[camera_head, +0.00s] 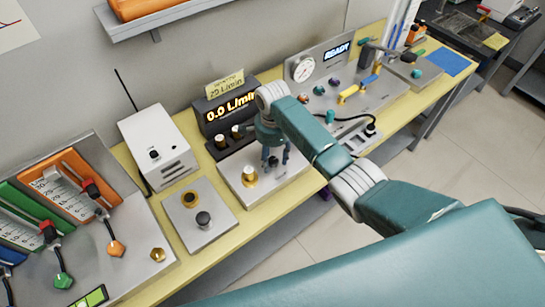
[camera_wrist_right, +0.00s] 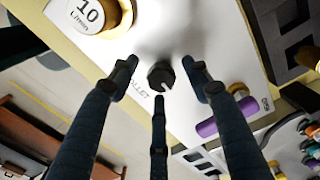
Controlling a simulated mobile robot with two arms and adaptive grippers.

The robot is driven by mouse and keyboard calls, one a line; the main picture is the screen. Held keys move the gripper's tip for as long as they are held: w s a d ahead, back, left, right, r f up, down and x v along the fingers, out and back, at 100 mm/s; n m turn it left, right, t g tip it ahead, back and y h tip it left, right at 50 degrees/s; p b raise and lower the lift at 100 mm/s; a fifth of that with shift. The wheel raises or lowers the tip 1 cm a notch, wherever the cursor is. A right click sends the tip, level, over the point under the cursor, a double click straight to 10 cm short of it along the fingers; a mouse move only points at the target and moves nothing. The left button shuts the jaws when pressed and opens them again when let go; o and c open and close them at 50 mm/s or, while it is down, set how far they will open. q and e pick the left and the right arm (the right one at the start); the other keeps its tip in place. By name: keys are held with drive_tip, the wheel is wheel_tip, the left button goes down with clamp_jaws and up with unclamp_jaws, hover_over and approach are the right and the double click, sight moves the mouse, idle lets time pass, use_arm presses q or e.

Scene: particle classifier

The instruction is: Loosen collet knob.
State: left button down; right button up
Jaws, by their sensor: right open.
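The collet knob (camera_wrist_right: 161,75) is a small dark knob with a pale notch on a white panel, beside the partly visible word "COLLET". In the right wrist view it lies between the spread fingertips of my right gripper, with gaps visible around it. In the head view my right gripper (camera_head: 274,160) points down over the right part of the white plate (camera_head: 232,180) and hides the knob. The gripper is open and holds nothing. Whether the fingertips are level with the knob or above it, I cannot tell. My left gripper is not in view.
A brass piece with a white "10 L/min" top (camera_head: 250,175) stands left of my gripper. Behind is a dark flow display (camera_head: 228,105) reading 0.0. A plate with a black knob (camera_head: 203,219) is further left.

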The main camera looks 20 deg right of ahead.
drive_tip(key=shift+f, duration=0.15)
drive_tip(key=c, duration=1.1)
